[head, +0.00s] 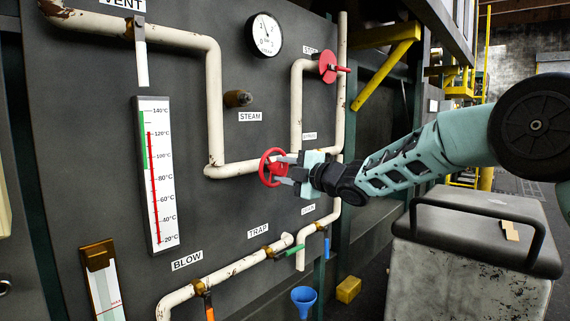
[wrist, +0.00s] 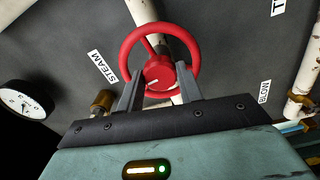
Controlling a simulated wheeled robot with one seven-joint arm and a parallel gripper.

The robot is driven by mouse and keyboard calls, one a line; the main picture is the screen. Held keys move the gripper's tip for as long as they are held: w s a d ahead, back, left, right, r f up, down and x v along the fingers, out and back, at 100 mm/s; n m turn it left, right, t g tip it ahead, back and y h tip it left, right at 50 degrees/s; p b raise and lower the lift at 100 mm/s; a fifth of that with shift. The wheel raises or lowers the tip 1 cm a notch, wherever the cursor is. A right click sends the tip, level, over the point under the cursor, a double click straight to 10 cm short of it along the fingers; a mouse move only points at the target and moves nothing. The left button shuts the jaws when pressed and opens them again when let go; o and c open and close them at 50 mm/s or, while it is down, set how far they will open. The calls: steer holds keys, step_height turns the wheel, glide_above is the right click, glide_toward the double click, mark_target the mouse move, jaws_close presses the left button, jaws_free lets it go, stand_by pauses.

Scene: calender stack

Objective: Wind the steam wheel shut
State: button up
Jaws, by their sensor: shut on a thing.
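A red handwheel (head: 265,167) sits on the white pipe low on the grey panel, below and right of the STEAM label (head: 249,116). My gripper (head: 284,170) reaches it from the right, with its fingers at the wheel. In the wrist view the wheel (wrist: 127,55) faces me, and its red hub (wrist: 159,75) has a pale mark. The two grey fingers of my gripper (wrist: 160,82) stand either side of the hub, shut on the wheel. The exact finger contact is hard to see.
A second red wheel (head: 327,67) is up and right on another pipe. A round gauge (head: 264,35) and a thermometer (head: 158,175) are on the panel. A blue funnel (head: 303,300) is below. A grey metal box (head: 440,280) stands under my arm at right.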

steer(key=m+p, duration=0.3)
steer(key=m, duration=0.2)
steer(key=shift+r+m+p, duration=0.1)
steer(key=shift+m+p, duration=0.2)
steer(key=m+p, duration=0.3)
steer(key=m, duration=0.1)
steer(key=m+p, duration=0.2)
steer(key=m, duration=0.3)
steer(key=shift+p, duration=0.35)
steer(key=m+p, duration=0.2)
steer(key=m, duration=0.2)
steer(key=shift+m, duration=0.4)
steer(key=o, duration=1)
